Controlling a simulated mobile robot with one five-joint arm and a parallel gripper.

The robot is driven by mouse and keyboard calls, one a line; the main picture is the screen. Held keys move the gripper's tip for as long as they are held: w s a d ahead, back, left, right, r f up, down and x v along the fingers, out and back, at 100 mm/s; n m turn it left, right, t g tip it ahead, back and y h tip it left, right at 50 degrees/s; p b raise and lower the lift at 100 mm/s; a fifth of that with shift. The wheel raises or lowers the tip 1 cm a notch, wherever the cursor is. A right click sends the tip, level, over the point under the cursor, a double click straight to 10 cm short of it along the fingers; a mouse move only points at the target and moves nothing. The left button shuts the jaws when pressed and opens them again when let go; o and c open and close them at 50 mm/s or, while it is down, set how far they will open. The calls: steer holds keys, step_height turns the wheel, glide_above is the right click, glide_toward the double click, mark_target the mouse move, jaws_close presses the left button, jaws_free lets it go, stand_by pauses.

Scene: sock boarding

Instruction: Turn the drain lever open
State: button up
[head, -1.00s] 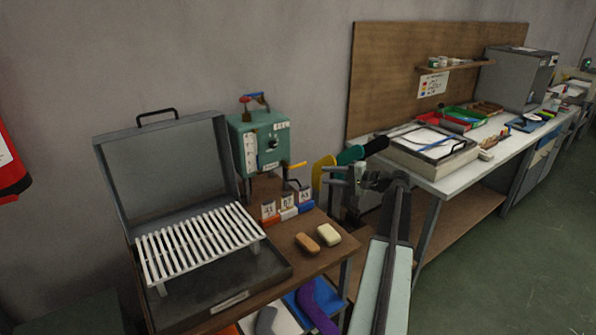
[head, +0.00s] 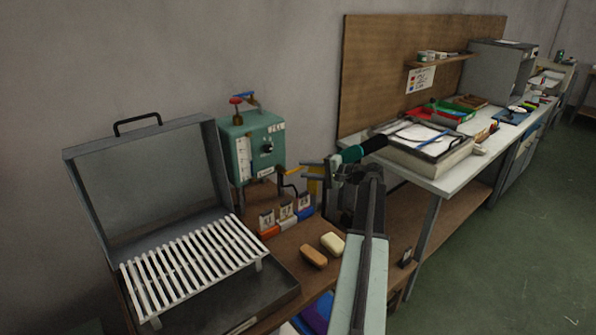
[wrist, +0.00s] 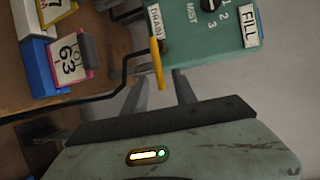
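The green machine (head: 252,150) stands at the back of the small table. Its yellow drain lever (head: 292,170) sticks out at the lower right, beside the DRAIN label (wrist: 155,22) seen in the wrist view. My gripper (head: 309,170) is just right of the lever, with its fingers pointing left towards it. In the wrist view the gripper (wrist: 160,90) is open, and the yellow lever (wrist: 157,65) hangs with its free end visually between the two grey fingers. I cannot tell whether they touch it. A dark bent pipe (wrist: 75,103) runs below the machine.
Number cards on coloured blocks (head: 286,216) stand in front of the machine. Two soap-like bars (head: 322,250) lie nearer the front. An open grey case with a white rack (head: 190,268) is at left. A yellow form (head: 314,188) is close behind my gripper.

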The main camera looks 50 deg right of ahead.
mark_target(300, 169)
steer(key=x, duration=0.3)
steer(key=shift+w+a, duration=0.15)
steer(key=shift+w, duration=0.15)
steer(key=shift+s, duration=0.1)
jaws_close()
steer(key=shift+a, duration=0.1)
stand_by(1.0)
